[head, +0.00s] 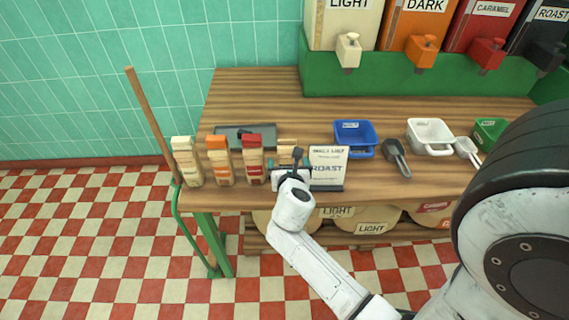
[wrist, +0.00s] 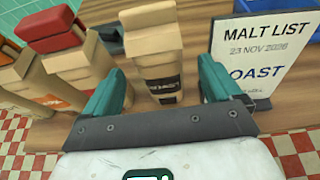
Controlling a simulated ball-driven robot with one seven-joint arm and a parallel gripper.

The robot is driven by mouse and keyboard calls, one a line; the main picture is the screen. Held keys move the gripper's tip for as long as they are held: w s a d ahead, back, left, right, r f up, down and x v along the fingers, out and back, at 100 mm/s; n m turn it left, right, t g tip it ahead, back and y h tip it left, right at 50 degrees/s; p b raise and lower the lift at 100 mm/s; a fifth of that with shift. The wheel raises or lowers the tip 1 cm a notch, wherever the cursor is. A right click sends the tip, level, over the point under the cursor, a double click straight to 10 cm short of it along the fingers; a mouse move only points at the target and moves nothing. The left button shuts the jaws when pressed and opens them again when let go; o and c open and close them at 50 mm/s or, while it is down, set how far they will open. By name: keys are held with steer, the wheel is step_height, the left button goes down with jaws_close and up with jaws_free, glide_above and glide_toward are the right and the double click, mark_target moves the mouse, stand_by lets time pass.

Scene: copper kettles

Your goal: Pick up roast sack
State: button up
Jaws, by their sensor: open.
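The roast sack (wrist: 160,65) is a tan paper sack with a folded tan top and a dark label reading partly "OAST". It stands upright on the wooden counter. In the head view only its upper part (head: 286,146) shows, as my gripper hides the rest. My gripper (head: 289,163) is open and empty at the counter's front edge. In the wrist view its two green fingers (wrist: 162,88) frame the sack left and right, with gaps on both sides. How deep the sack sits between them I cannot tell.
Three sacks with white, orange and red tops (head: 252,160) stand in a row to the left. The malt list sign (head: 328,165) stands close on the right. A dark tray (head: 232,131) lies behind. A blue bin (head: 355,137) and a dark scoop (head: 396,157) are farther right.

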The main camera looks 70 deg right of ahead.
steer(key=shift+x, duration=3)
steer(key=shift+w+a+f, duration=0.1)
steer(key=c, duration=1.2)
